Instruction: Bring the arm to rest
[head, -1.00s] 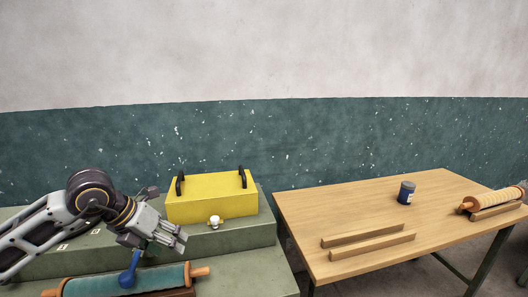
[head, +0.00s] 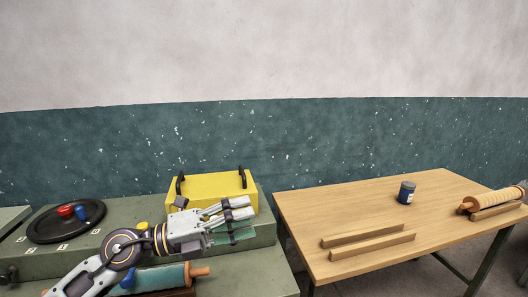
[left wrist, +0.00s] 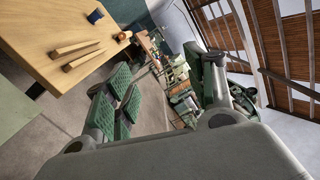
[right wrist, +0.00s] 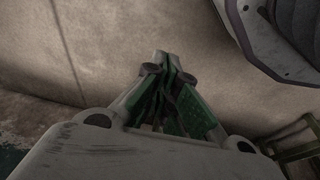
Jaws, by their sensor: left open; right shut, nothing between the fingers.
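My left gripper (head: 238,220) is open and empty in the head view, in front of the yellow box, with its fingers pointing right. Its spread fingers with green pads also show in the left wrist view (left wrist: 165,100), with nothing between them. My left arm reaches in from the lower left over the green bench. My right gripper (right wrist: 168,75) shows only in the right wrist view, with its fingers closed together and nothing held, above a bare floor.
A yellow box (head: 215,186) with black handles stands on the green bench (head: 45,262). A teal roller (head: 165,276) lies at the bench front, partly behind my arm. A black round tray (head: 45,226) is at left.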

